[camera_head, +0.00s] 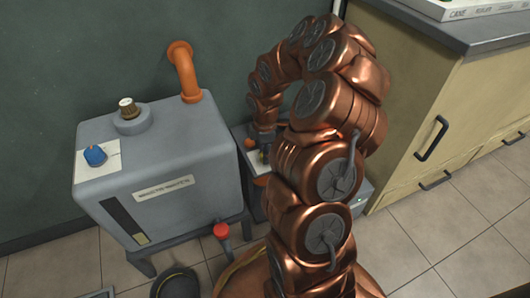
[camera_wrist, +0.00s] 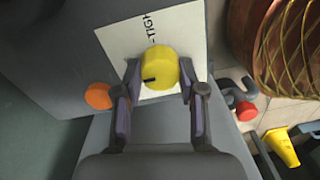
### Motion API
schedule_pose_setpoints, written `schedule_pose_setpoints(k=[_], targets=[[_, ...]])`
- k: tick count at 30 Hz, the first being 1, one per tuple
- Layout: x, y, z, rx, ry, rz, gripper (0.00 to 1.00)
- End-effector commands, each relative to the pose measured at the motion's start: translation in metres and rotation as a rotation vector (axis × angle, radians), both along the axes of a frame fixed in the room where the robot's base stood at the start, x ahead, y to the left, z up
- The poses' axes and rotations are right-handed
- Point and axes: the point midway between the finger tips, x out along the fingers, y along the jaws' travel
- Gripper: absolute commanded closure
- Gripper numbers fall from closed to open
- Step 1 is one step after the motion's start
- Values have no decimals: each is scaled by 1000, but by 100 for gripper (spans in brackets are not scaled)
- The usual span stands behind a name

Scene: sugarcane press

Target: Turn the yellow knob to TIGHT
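The yellow knob (camera_wrist: 159,67) sits on a white label plate (camera_wrist: 118,42) on a grey housing in the wrist view. Its black pointer mark is on its lower left side. The letters "-TIGH" show above the knob, running sideways, with the rest of the word not readable. My gripper (camera_wrist: 160,72) has one finger on each side of the knob's lower part. The fingers stand apart with small gaps to the knob, and I see no clear grip. In the head view my copper arm hides most of the gripper and knob area.
A grey tank (camera_head: 165,165) with a blue knob (camera_head: 95,155) and orange pipe (camera_head: 183,70) stands left in the head view. A red ball (camera_wrist: 247,111) on a bent grey lever is right of my gripper. A beige cabinet (camera_head: 440,120) stands right.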

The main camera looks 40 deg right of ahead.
Motion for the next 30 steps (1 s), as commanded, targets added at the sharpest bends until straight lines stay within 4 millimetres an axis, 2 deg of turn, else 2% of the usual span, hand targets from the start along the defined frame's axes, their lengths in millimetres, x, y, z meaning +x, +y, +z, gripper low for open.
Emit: schedule_pose_setpoints(k=[1,8,20,30], targets=[[0,0,0,0,1,0,71],[0,0,0,0,1,0,95],[0,0,2,1,2,-83,95],[0,-1,4,-1,1,-355,95]])
